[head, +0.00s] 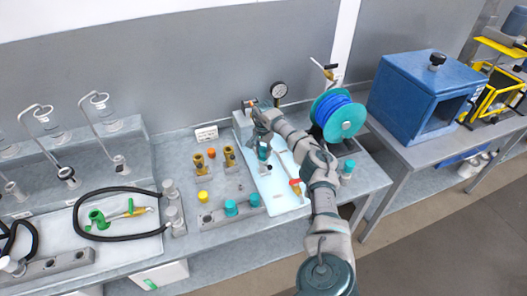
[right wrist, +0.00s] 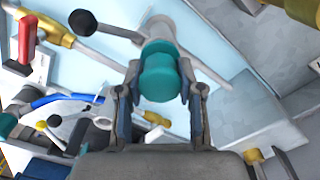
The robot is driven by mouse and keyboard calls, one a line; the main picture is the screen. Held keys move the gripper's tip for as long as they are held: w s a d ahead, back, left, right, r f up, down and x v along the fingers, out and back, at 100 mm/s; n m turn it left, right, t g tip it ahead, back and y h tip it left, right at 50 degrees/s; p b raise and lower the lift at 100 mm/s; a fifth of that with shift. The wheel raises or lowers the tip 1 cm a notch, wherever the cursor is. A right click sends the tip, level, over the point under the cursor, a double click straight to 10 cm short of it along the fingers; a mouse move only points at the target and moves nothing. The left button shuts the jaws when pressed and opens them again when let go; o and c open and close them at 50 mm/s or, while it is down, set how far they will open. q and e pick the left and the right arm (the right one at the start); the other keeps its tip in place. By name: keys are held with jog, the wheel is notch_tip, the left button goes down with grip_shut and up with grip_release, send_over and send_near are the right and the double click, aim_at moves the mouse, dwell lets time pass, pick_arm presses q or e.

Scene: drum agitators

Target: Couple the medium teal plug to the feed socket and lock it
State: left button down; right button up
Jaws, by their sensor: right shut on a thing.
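My right gripper (head: 263,142) is over the pale blue panel on the bench, beside the pressure gauge. In the right wrist view, its two fingers (right wrist: 160,80) are shut on a round teal plug (right wrist: 160,75). The plug lines up with a grey cylindrical fitting, apparently the feed socket (right wrist: 163,30), and seems to touch it. I cannot tell how deep it sits. A lever with a black knob (right wrist: 82,21) sticks out to the left of this fitting. My left gripper is not in view.
A grey block with teal pieces (head: 230,207) and brass fittings (head: 228,156) stands left of the panel. A red-handled valve (head: 295,187) and a blue hose reel (head: 338,115) are to the right. A black hose (head: 125,236) loops on the left tray.

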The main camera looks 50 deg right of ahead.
jog(key=shift+f, duration=0.35)
dwell(0.3)
jog(key=o, duration=1.2)
jog(key=shift+o, duration=0.4)
notch_tip(320, 180, up, 8)
jog(key=p, duration=0.6)
jog(key=shift+r, duration=0.1)
